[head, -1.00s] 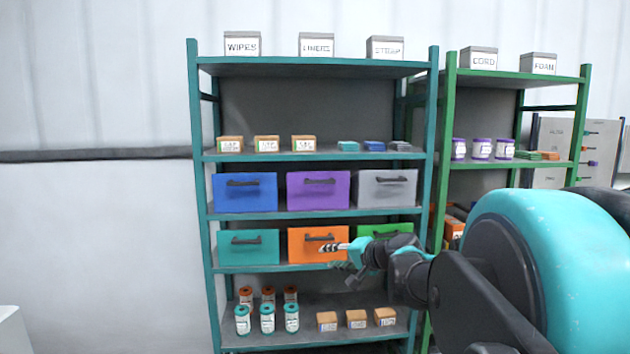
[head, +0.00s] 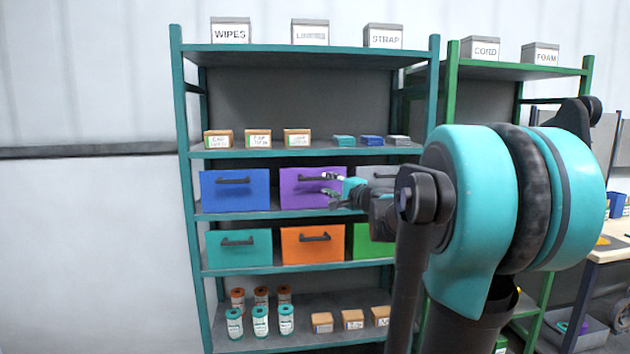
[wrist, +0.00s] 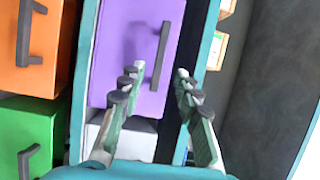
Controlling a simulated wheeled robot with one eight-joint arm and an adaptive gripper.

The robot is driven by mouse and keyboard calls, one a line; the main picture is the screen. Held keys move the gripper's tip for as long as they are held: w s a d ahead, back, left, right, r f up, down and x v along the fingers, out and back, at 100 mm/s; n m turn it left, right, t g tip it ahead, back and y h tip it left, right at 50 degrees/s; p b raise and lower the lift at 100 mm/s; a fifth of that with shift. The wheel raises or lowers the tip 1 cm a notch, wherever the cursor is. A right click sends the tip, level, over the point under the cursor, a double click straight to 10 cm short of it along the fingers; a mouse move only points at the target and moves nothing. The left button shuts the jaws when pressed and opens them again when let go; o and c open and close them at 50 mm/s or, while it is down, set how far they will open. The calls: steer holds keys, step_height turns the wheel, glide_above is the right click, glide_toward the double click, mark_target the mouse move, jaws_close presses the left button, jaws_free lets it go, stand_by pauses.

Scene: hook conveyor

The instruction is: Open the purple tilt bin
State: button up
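The purple tilt bin (head: 304,189) sits in the middle of the upper bin row on the teal rack, with its front upright and closed. Its dark handle (wrist: 160,56) runs across the upper part of the front. It also shows in the wrist view (wrist: 118,62), turned on its side. My gripper (head: 330,188) is at the right part of the purple front in the head view. In the wrist view my gripper (wrist: 156,74) is open, with its fingers to either side of the handle's near end. I cannot tell whether they touch it.
A blue bin (head: 235,190) is left of the purple one and a grey bin (head: 378,174) is right, partly behind my arm. Teal (head: 238,249), orange (head: 313,244) and green (head: 373,243) bins are below. Small boxes (head: 258,138) stand on the shelf above.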

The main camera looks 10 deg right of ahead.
mark_target(316, 179)
steer(key=x, duration=0.8)
steer(key=shift+w+a, duration=0.15)
steer(key=shift+w, duration=0.2)
jaws_close()
